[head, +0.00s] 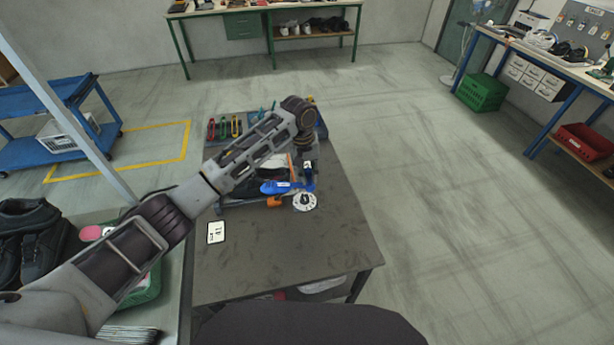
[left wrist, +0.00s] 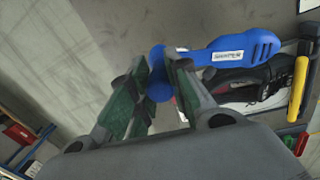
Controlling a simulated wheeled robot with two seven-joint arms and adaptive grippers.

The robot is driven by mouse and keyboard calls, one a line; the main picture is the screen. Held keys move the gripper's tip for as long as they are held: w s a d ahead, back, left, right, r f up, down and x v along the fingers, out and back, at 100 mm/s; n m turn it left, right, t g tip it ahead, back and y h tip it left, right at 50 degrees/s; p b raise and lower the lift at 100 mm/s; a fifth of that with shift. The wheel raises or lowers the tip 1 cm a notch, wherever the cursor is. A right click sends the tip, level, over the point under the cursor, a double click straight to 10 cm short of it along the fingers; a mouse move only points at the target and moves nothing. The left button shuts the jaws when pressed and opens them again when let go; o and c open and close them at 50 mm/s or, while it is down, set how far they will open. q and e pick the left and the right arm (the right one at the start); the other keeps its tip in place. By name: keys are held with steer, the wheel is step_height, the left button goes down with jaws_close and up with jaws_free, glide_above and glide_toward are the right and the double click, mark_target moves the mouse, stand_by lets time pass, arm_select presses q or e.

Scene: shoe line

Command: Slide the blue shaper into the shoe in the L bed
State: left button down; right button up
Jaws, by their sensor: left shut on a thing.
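The blue shaper (head: 273,188) is held over the dark work table (head: 290,250). My left gripper (head: 308,183) is shut on its knob end. In the left wrist view the knob sits between the green-padded fingers (left wrist: 158,88), and the shaper body (left wrist: 232,47) with a white label extends right, its far end free. A black shoe (head: 241,188) lies in the bed beside and below the shaper; it also shows in the left wrist view (left wrist: 240,86). The shaper looks outside the shoe; the shoe's opening is not clear. My right gripper is not in view.
A yellow handle (left wrist: 299,88) stands beside the shoe. A white disc (head: 305,202) and a white card (head: 216,232) are on the table. Coloured tools (head: 225,128) lie at its far left. The table's front is clear. Black shoes (head: 30,235) stand at left.

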arm_select(q)
steer(key=w+a+f, duration=0.1)
steer(key=a+f+n, duration=0.1)
steer(key=w+a+f+n+h, duration=0.1)
steer(key=a, duration=0.1)
steer(key=shift+w+f, duration=0.25)
steer(key=shift+w, duration=0.05)
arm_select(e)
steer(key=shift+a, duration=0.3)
